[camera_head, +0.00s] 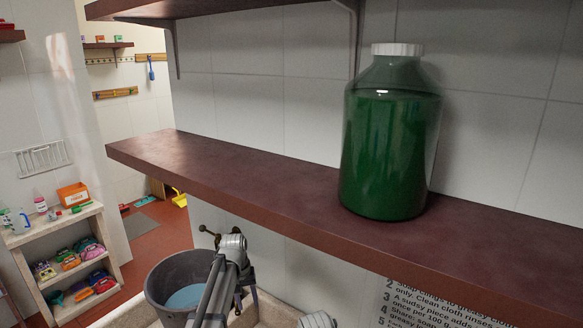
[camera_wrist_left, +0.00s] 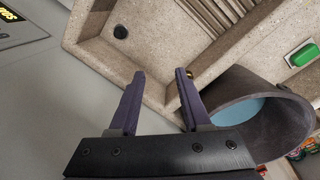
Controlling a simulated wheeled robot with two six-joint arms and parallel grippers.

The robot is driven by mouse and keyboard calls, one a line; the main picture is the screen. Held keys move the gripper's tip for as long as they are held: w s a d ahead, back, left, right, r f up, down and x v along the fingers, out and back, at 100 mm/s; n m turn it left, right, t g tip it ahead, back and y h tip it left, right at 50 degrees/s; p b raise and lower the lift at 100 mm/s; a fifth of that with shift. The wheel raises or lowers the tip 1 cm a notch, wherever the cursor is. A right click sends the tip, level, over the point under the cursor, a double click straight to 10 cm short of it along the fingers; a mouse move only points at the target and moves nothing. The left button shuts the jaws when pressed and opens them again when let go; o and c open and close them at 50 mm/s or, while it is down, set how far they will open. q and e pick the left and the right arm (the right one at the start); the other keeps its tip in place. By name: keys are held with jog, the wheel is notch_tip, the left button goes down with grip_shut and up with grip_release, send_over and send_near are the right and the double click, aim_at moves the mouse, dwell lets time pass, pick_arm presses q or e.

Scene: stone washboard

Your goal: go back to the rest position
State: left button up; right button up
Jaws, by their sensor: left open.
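My left gripper (camera_wrist_left: 160,78) is open in the left wrist view, its two purple fingers apart with nothing between them. It is over the stone washboard basin (camera_wrist_left: 108,62), close beside a grey bucket (camera_wrist_left: 292,118) holding blue water. In the head view my left gripper (camera_head: 246,292) hangs below the wrist, in front of the bucket (camera_head: 165,268) and lower than the dark red shelf. My right gripper does not show; a grey rounded part at the bottom edge may belong to my right arm.
A green jar (camera_head: 385,150) with a white lid stands on the dark red shelf (camera_head: 260,170). A green soap bar (camera_wrist_left: 304,55) lies on the stone edge. A sign hangs on the wall under the shelf. A low shelf unit (camera_head: 35,262) with colourful items stands at the left.

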pick_arm(q)
jog(key=s+d+f+m+b, duration=0.2)
jog(key=s+d+f, duration=0.1)
jog(key=s, duration=0.6)
jog(key=s+d+f+m+y+b, duration=0.1)
jog(key=s+d+f+m+b, duration=0.1)
jog(key=s, duration=0.7)
jog(key=s+d+f+m+y+b, duration=0.1)
jog(key=s+d+f+b, duration=0.3)
jog(key=s, duration=0.5)
jog(key=shift+d+f+m, duration=0.25)
jog(key=shift+f+m, duration=0.25)
jog(key=shift+f, duration=0.1)
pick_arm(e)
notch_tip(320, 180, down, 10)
pick_arm(q)
jog(key=shift+s, duration=0.1)
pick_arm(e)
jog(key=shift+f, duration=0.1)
